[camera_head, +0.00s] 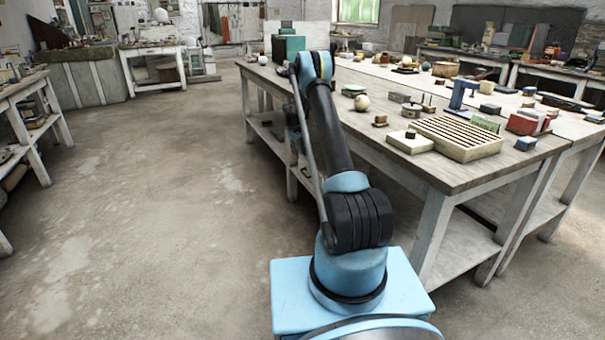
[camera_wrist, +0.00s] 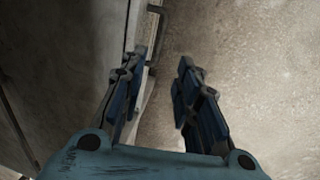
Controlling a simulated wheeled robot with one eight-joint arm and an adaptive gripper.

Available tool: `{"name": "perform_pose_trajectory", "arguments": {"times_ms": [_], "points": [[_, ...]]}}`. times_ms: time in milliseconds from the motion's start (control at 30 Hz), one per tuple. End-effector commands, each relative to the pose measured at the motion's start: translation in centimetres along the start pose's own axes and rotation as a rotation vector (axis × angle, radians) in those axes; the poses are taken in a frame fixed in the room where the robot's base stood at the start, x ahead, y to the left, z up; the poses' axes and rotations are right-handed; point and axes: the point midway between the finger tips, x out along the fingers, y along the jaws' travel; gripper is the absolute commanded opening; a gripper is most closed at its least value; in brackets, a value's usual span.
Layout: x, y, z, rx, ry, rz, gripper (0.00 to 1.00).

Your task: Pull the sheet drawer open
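My gripper (camera_wrist: 162,56) is open in the wrist view, its two dark blue fingers apart with floor showing between them. A pale, upright front edge (camera_wrist: 137,22) runs beside the left finger. A thin bar, perhaps a drawer handle (camera_wrist: 149,92), shows just inside that finger; I cannot tell whether they touch. The sheet drawer cannot be made out for certain in either view. In the head view my arm reaches along the left side of the long workbench (camera_head: 455,180) and hides part of it; my gripper cannot be made out there.
The workbench top holds a ribbed plaster block (camera_head: 458,137), a pale sphere (camera_head: 361,102), a green box (camera_head: 288,48) and several small items. Open concrete floor (camera_head: 150,200) lies left of the bench. Another table (camera_head: 35,95) stands at the far left.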

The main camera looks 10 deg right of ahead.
Motion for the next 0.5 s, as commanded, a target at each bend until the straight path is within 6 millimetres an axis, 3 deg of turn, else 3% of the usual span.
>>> {"name": "perform_pose_trajectory", "arguments": {"times_ms": [500], "points": [[9.1,0.0,0.0,0.001,0.0,0.0,0.3]]}}
